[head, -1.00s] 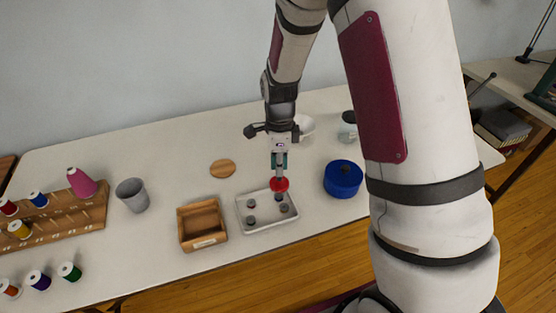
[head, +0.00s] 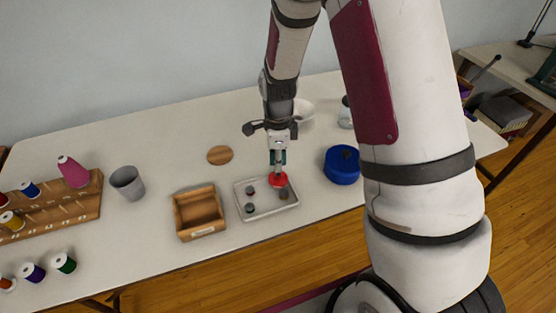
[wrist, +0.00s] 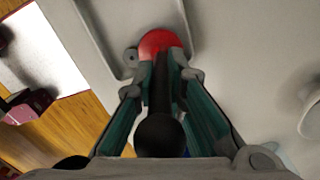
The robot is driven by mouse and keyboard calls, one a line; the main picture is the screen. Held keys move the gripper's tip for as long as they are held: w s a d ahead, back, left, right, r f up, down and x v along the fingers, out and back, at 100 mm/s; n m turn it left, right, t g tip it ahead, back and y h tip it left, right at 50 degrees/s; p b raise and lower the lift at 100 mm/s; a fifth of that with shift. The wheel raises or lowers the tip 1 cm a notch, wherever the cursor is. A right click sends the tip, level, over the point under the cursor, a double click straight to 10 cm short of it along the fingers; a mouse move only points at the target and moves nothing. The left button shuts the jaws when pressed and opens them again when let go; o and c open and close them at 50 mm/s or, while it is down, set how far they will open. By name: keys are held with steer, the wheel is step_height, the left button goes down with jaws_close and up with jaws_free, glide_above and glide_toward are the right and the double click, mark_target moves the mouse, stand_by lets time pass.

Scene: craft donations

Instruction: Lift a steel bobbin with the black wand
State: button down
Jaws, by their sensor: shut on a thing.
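My gripper (head: 278,160) is shut on the black wand (wrist: 160,95), which points down and ends in a red disc (head: 278,179). In the wrist view the wand's dark round end is near the camera and the red disc (wrist: 160,41) is beyond the fingertips. The disc is over the back right part of a pale tray (head: 245,217). Small steel bobbins lie in the tray: one at back left (head: 250,190), one at front left (head: 249,208) and one at right (head: 284,195), just in front of the disc. What is under the disc is hidden; I cannot tell if it touches a bobbin.
A wooden box (head: 200,232) stands left of the tray, a blue round tin (head: 342,166) right. Behind are a wooden disc (head: 220,155) and white bowl (head: 303,110). A grey cup (head: 127,183) and thread rack (head: 85,205) are at left. Bare tabletop lies between.

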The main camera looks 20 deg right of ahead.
steer(key=shift+r, duration=0.1)
stand_by(0.3)
steer(key=shift+r+p, duration=2)
steer(key=shift+r, duration=1.45)
